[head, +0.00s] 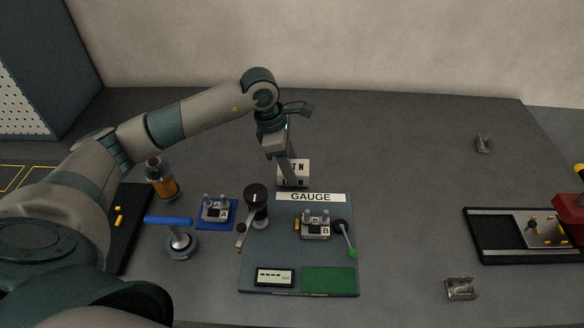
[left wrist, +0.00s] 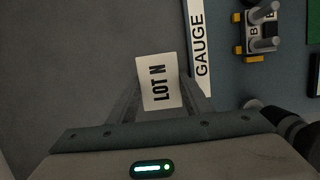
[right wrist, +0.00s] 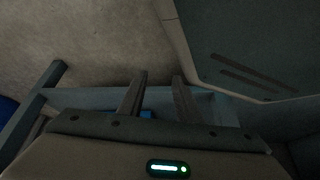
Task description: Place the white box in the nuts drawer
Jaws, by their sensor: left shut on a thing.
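The white box (head: 300,167), with black lettering on its faces, is behind the top left of the gauge board. In the left wrist view its face reads "LOT N" (left wrist: 158,83). My left gripper (head: 288,172) reaches down to it from above and is shut on it, with one finger on each side (left wrist: 162,100). I cannot tell whether the box touches the table. My right gripper (right wrist: 158,90) shows only in its own wrist view; its fingers are apart with nothing seen held between them. I see no drawer marked for nuts.
The gauge board (head: 285,285) carries a metal block (head: 316,231), a knob post and a green-tipped lever. A bottle (head: 161,180), blue-handled tool (head: 178,236) and blue pad (head: 232,213) stand left. A black tray (head: 490,250) lies right. The table's back middle is clear.

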